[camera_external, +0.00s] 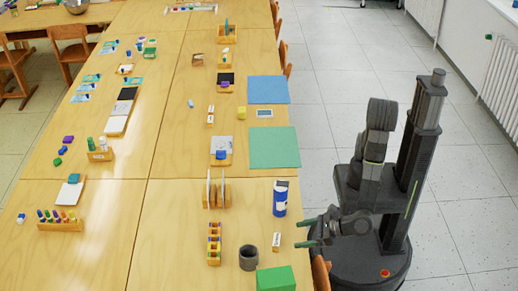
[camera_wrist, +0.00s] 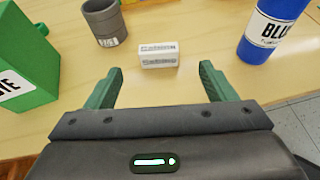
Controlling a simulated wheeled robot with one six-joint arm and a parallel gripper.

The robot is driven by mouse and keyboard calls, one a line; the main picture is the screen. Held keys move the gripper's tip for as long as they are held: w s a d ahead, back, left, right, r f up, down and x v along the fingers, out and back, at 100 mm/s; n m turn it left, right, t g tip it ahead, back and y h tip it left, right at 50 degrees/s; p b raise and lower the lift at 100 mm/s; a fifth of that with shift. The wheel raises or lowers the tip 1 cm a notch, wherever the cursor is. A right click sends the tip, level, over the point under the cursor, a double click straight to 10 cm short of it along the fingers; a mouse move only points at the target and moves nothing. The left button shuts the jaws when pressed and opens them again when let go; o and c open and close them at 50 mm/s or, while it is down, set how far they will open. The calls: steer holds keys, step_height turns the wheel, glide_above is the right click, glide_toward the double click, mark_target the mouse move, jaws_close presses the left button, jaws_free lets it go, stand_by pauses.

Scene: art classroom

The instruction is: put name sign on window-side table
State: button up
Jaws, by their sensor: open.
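A small white block with dark lettering, which looks like the name sign (camera_wrist: 158,56), lies near the edge of the wooden table (camera_external: 165,235). In the external view the sign (camera_external: 276,241) is between the grey cup and my gripper. My gripper (camera_external: 303,233) reaches in from the right at the table's edge. In the wrist view the green fingers of my gripper (camera_wrist: 161,72) are apart with nothing between them, and the sign is just ahead of their tips. Which table is the window-side one is not clear.
A grey cup (camera_external: 248,258) and a green box (camera_external: 276,279) stand left of the sign in the wrist view. A blue-and-white bottle (camera_external: 280,198) stands right of it there. Wooden racks (camera_external: 214,243) stand farther in. Clear floor (camera_external: 330,100) runs along the table's right side.

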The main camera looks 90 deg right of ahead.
steer(key=shift+o, duration=0.5)
steer(key=shift+v, duration=2)
steer(key=b+x, duration=0.1)
steer(key=b, duration=0.2)
steer(key=shift+w+d+f+b, duration=0.1)
steer(key=shift+w+f+b, duration=0.1)
steer(key=shift+b, duration=0.2)
glide_toward(274, 241)
steer(key=x, duration=0.2)
steer(key=d+x, duration=0.1)
steer(key=x, duration=0.2)
steer(key=shift+d+b, duration=0.1)
steer(key=shift+b, duration=0.25)
steer(key=shift+a+f+b+x, duration=0.1)
steer(key=shift+f+b+x, duration=0.1)
steer(key=shift+x, duration=1.1)
steer(key=shift+a+f+b+x, duration=0.1)
steer(key=shift+f+b+x, duration=0.1)
steer(key=shift+x, duration=1.15)
steer(key=shift+s, duration=0.15)
steer(key=c, duration=1.1)
